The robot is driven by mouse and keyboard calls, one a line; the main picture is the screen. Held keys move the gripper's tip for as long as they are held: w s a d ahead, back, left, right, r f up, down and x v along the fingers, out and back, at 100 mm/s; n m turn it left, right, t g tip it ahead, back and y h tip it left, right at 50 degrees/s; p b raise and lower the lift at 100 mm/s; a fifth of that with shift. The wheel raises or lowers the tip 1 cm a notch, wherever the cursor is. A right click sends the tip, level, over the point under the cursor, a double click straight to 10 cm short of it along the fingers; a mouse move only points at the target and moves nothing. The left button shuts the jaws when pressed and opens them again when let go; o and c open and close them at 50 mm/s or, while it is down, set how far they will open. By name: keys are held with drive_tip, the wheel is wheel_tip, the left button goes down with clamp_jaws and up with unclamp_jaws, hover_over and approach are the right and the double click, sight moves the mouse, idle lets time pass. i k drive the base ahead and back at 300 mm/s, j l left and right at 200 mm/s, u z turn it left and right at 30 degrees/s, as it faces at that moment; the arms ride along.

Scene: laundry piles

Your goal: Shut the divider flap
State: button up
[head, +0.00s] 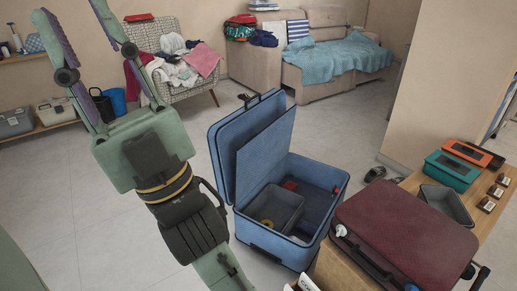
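A blue hard case (270,243) stands open on the floor in mid-picture. Its outer lid (222,150) stands raised at the back left. The divider flap (266,150), a flat blue panel, also stands raised, in front of the lid and tilted over the case's left side. The case's inside is uncovered and holds a grey bin (279,207). My gripper (68,8) is at the upper left, close to the camera, its two long fingers spread apart and empty. It appears well left of the flap and apart from it. The right fingertip is cut off by the top edge.
A maroon suitcase (405,232) lies on a wooden bench just right of the case, with a teal box (451,170) beyond it. A patterned armchair (180,72) heaped with clothes and a sofa (257,65) stand behind. The tiled floor left of the case looks clear.

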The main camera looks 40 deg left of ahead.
sight(261, 153)
drive_tip(key=j, duration=1.2)
drive_tip(key=i+j, duration=0.1)
drive_tip(key=j, duration=0.3)
drive_tip(key=i+j, duration=0.1)
drive_tip(key=j, duration=0.3)
drive_tip(key=i+j+z, duration=0.1)
drive_tip(key=j, duration=0.35)
drive_tip(key=i+j, duration=0.2)
drive_tip(key=j, duration=0.15)
drive_tip(key=i+j, duration=0.2)
drive_tip(key=j, duration=0.15)
drive_tip(key=i+j, duration=0.2)
drive_tip(key=j, duration=0.45)
drive_tip(key=k, duration=0.3)
drive_tip(key=i+l, duration=0.1)
